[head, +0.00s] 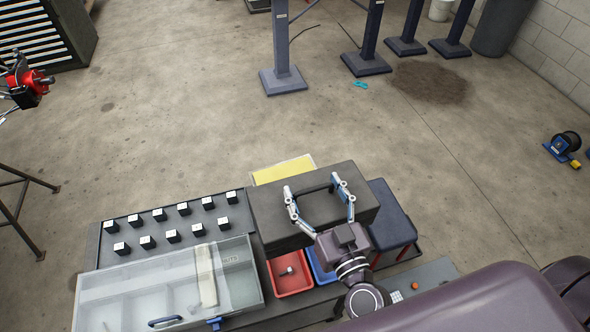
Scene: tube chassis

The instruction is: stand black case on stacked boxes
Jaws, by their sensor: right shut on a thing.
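The black case (270,222) is a long dark box in the middle of the head view, over the back of the workbench. My right gripper (312,185) reaches over it from the front right, with its two fingers spread along a dark handle-like part on its top, shut on the case. A dark blue box (392,215) stands just right of the case, with a red edge showing low at its front; it looks like the stacked boxes. The case hides part of it. I cannot tell whether the case touches it. My left gripper is not in view.
A clear-lidded organiser (120,293) and a grey tray with several black blocks (172,236) fill the bench's left. A red bin (291,274) and a blue bin (322,268) sit in front of the case. A yellow sheet (284,169) lies behind it. Open floor lies beyond.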

